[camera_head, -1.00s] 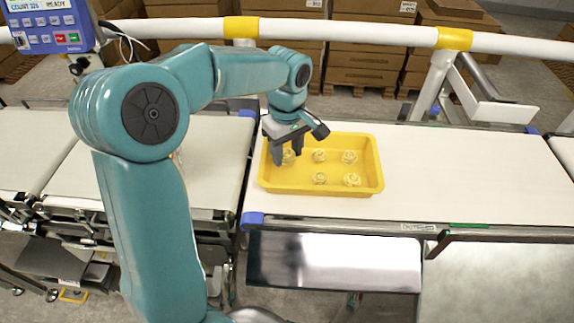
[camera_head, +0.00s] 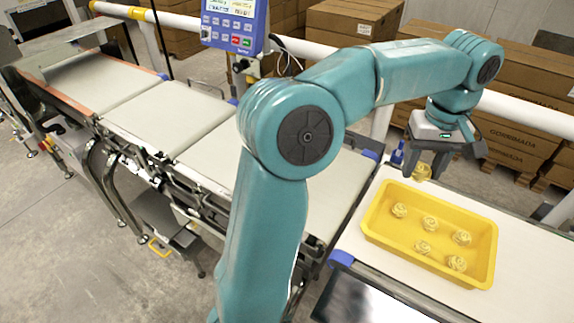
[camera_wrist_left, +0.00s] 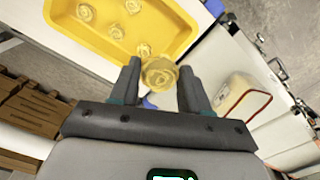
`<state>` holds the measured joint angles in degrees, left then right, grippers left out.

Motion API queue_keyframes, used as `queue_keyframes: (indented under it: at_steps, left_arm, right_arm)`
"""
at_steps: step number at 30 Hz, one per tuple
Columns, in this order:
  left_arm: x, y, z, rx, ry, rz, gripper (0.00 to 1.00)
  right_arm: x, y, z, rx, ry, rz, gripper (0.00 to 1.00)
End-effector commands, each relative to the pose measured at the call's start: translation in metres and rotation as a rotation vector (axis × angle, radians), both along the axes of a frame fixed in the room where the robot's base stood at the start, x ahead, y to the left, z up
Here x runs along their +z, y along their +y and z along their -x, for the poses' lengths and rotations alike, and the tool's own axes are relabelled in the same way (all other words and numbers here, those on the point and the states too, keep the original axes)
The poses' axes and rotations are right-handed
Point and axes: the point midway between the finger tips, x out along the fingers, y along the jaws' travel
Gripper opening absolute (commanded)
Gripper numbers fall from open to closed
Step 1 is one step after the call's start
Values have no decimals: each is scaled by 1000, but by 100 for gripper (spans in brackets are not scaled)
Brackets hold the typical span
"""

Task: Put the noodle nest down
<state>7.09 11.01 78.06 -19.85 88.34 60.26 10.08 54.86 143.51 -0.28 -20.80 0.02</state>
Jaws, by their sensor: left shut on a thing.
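My left gripper (camera_head: 424,172) is shut on a pale yellow noodle nest (camera_head: 422,174). In the head view it appears at the yellow tray's (camera_head: 376,231) back left edge, raised. In the left wrist view the nest (camera_wrist_left: 159,74) sits between the two fingertips, and the tray (camera_wrist_left: 110,52) lies beyond it. Several similar nests (camera_head: 430,223) rest in the tray, with bare floor at its front left. The gap between the held nest and what is below it is hard to judge. My right gripper is not in view.
The tray stands on a white belt (camera_head: 520,232). Further belts (camera_head: 250,155) run to the left. A white rail (camera_head: 530,117) passes behind, with cardboard boxes (camera_head: 518,147) beyond. A blue control panel (camera_head: 234,24) stands at the back.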

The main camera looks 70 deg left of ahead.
Motion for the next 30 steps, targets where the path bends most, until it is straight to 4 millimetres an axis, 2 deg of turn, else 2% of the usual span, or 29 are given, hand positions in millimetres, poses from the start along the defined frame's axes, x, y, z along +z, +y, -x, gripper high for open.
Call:
queue_keyframes:
  at_steps: [3,8,13,17,21,24,27,30]
  left_arm:
    - [13,19,-1,-38,-1,-1,18]
    - [23,57,8,-18,-1,-1,18]
    - [33,114,31,66,0,-1,18]
    - [42,169,67,188,1,-1,18]
    - [49,225,119,366,0,-2,18]
    - [51,250,154,470,-1,-3,18]
    - [49,265,181,538,-2,-1,18]
    - [48,272,195,577,-3,0,18]
  right_arm:
    - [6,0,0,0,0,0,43]
    - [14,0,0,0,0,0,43]
    - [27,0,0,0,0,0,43]
    - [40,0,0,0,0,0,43]
    - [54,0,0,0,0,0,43]
    - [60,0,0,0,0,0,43]
    - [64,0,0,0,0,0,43]
    - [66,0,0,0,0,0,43]
